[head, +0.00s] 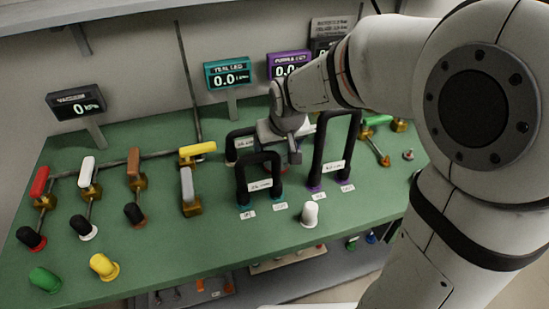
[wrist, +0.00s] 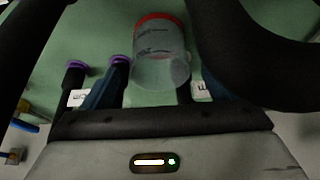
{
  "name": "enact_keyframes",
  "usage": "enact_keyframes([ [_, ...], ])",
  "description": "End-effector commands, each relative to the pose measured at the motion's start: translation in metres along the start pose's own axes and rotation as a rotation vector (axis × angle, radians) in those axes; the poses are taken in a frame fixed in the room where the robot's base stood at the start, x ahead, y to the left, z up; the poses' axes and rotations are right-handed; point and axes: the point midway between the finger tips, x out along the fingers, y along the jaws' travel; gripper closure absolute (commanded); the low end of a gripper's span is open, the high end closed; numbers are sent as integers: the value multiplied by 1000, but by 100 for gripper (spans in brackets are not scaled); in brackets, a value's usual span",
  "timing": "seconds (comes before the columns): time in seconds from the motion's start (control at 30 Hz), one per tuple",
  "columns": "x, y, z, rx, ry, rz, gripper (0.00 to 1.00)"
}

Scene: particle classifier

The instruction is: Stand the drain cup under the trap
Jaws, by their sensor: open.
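A clear cup (wrist: 162,58) with a red rim and faint markings shows at the top middle of the wrist view. My gripper (wrist: 158,78) is open, its bluish fingers on either side of the cup's near end; I cannot tell whether they touch it. In the head view my gripper (head: 288,146) is low among black looped tubes, and the cup is not clearly visible there. I cannot tell which part is the trap. A short black loop (head: 258,163) and a tall one (head: 337,140) stand on the green bench, with small labels at their feet.
A white knob (head: 310,214) stands near the bench's front. Coloured valve handles, such as a red one (head: 40,181), fill the left. A teal display (head: 229,73) and a purple display (head: 289,64) stand behind. The dark tubes crowd both sides of the wrist view.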

Motion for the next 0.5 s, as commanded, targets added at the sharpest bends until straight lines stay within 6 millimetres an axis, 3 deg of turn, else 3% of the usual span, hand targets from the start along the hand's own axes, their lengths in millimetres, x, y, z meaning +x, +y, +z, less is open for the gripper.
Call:
enact_keyframes([
  [0.1, 24, 0, 2, 1, -5, 1, 17],
  [0.23, 42, 1, 1, 1, -3, 1, 17],
  [0.5, 49, 1, 0, 2, 0, 1, 17],
])
